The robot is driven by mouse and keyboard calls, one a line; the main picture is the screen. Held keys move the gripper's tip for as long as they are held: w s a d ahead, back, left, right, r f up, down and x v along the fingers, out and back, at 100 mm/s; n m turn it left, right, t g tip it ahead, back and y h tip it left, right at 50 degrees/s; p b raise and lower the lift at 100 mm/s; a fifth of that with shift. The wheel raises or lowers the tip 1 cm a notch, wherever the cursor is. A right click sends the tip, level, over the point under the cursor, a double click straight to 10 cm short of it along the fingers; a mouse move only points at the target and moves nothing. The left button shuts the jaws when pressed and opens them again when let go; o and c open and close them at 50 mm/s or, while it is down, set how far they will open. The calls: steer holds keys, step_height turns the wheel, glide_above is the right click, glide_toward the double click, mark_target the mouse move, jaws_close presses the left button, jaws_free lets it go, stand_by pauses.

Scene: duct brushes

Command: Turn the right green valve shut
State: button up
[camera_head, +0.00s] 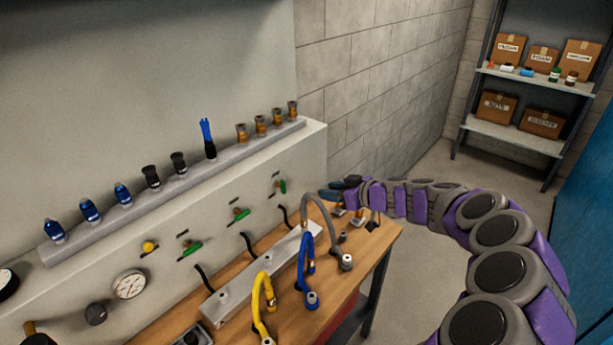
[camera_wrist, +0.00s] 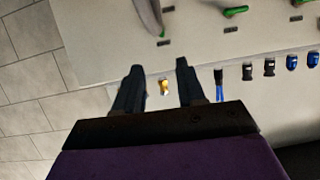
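Three green-handled valves sit on the pale panel. The right green valve (camera_head: 282,186) stands at the panel's right end, its handle looking more upright than the others. The middle green valve (camera_head: 240,214) and left green valve (camera_head: 192,249) have handles lying along the panel. My gripper (camera_head: 334,190) is right of the right valve in the head view, apart from it. In the wrist view my gripper (camera_wrist: 158,72) has its two dark fingers spread with nothing between them. The wrist view also shows a green handle (camera_wrist: 235,11) at the top; the right valve is unclear there.
A ledge (camera_head: 160,203) above the valves carries blue, black and brass fittings and a blue brush (camera_head: 208,138). Grey (camera_head: 333,222), blue (camera_head: 307,262) and yellow (camera_head: 262,293) hoses stand over the wooden bench (camera_head: 352,264). A shelf (camera_head: 520,134) with boxes is far right.

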glide_toward(285, 186)
steer(key=x, duration=0.3)
steer(key=b+x, duration=0.1)
steer(key=x, duration=0.2)
steer(key=s+x, duration=0.1)
steer(key=x, duration=0.2)
steer(key=shift+w+a+f, duration=0.1)
steer(key=shift+w+a, duration=0.15)
steer(key=shift+a, duration=0.35)
steer(key=shift+w+d, duration=0.4)
steer(key=shift+d, duration=0.15)
steer(key=shift+a+f, duration=0.15)
steer(key=shift+a, duration=0.5)
steer(key=shift+c, duration=2.3)
steer(key=shift+d, duration=0.2)
steer(key=shift+c, duration=0.6)
steer(key=shift+d, duration=0.45)
jaws_close()
steer(key=shift+a, duration=0.1)
